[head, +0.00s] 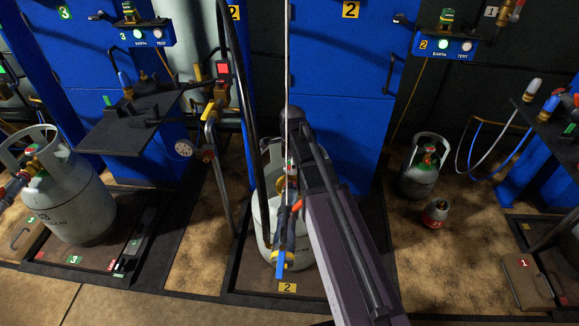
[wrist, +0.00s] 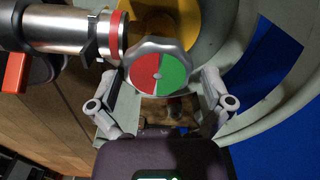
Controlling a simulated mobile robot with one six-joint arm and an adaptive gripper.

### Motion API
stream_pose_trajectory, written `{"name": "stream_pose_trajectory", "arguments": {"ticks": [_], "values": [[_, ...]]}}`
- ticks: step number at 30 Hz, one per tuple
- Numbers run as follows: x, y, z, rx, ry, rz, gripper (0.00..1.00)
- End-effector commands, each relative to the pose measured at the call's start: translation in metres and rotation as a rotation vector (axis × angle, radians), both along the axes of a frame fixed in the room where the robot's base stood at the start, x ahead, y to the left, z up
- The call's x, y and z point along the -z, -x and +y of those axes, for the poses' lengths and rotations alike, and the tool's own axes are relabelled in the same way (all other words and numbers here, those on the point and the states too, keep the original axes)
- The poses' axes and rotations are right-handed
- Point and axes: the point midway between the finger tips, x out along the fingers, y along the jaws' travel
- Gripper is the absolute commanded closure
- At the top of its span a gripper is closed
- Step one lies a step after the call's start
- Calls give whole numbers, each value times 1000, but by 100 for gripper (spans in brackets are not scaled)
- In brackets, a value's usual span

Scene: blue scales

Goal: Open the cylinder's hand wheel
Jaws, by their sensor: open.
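The hand wheel (wrist: 158,68) fills the middle of the wrist view. It has a grey lobed rim and a disc that is half red, half green. My gripper (wrist: 158,84) is open, with one finger on each side of the wheel. Whether the fingers touch the rim is not clear. The grey cylinder (head: 306,250) stands on the platform marked 2 in the head view. My arm and the hanging hoses cover much of it, and the gripper is hard to make out there. The cylinder's pale collar (wrist: 285,78) curves around the wheel's right side.
A metal coupling with a red ring (wrist: 114,29) lies left of the wheel, close to the left finger. Another grey cylinder (head: 75,205) stands at left. A smaller grey cylinder (head: 418,178) and a small canister (head: 435,213) stand on the floor at right.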

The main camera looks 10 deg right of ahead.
Motion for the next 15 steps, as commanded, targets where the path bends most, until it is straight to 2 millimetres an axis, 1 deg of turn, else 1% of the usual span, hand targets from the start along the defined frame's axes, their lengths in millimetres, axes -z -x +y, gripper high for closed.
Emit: {"name": "stream_pose_trajectory", "arguments": {"ticks": [8, 9, 11, 12, 14, 15], "values": [[0, 0, 0, 0, 0, 0, 0], [0, 0, 0, 0, 0, 0, 6], [0, 0, 0, 0, 0, 0, 24], [0, 0, 0, 0, 0, 0, 36], [0, 0, 0, 0, 0, -1, 53], [0, -1, 0, 0, 0, -1, 58]]}}
